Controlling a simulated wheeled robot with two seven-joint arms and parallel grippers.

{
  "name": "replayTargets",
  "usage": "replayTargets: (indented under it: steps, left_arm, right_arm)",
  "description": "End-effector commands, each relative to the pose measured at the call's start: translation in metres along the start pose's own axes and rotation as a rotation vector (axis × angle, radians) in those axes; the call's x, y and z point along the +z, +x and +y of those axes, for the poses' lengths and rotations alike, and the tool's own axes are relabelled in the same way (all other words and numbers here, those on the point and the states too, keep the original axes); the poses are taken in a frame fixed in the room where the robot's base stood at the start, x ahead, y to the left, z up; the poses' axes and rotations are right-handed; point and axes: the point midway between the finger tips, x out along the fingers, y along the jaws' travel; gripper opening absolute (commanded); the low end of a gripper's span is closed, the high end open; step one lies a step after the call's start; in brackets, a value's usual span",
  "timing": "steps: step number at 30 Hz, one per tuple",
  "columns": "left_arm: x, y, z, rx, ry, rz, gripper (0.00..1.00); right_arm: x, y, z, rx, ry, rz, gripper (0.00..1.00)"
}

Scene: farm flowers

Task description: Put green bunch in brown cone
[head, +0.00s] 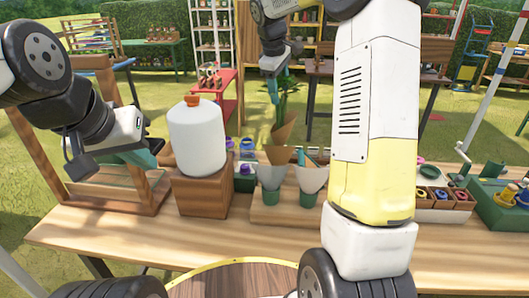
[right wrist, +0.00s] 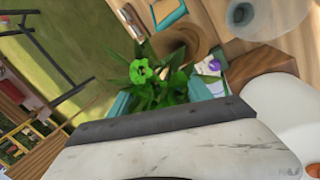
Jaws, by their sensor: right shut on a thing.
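The green bunch (head: 287,103) hangs upright under my right gripper (head: 272,84), whose teal fingers are shut on it near its top. In the right wrist view the green bunch (right wrist: 158,82) sits between the teal fingers of the right gripper (right wrist: 168,95). The brown cone (head: 283,130) stands directly below the bunch, and it shows in the right wrist view (right wrist: 203,36). The bunch's lower end meets the cone's rim; I cannot tell how far inside it is. My left gripper (head: 145,158) is at the left, away from both; its finger gap is unclear.
A white jug (head: 197,140) with an orange cap stands on a wooden box (head: 200,192) left of the cones. Two pale cones (head: 271,177) in green holders stand in front of the brown cone. My right arm hides part of the table's right side.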

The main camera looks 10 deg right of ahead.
Motion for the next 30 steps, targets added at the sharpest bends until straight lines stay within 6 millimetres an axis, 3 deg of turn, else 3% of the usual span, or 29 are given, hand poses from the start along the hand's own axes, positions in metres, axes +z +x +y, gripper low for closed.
replayTargets:
  steps: [6, 14, 19, 30]
  left_arm:
    - [0.0, 0.0, 0.0, 0.0, 0.0, 0.0, 0.0]
    - [0.0, 0.0, 0.0, 0.0, 0.0, 0.0, 0.0]
    - [0.0, 0.0, 0.0, 0.0, 0.0, 0.0, 0.0]
    - [0.0, 0.0, 0.0, 0.0, 0.0, 0.0, 0.0]
  right_arm:
    - [0.0, 0.04, -0.014, -0.002, -0.005, -0.001, 0.0]
    - [0.0, 0.061, -0.02, 0.0, -0.003, -0.001, 0.0]
    - [0.0, 0.085, -0.028, -0.002, -0.003, -0.001, 0.0]
    - [0.0, 0.09, -0.03, 0.0, -0.001, 0.001, 0.0]
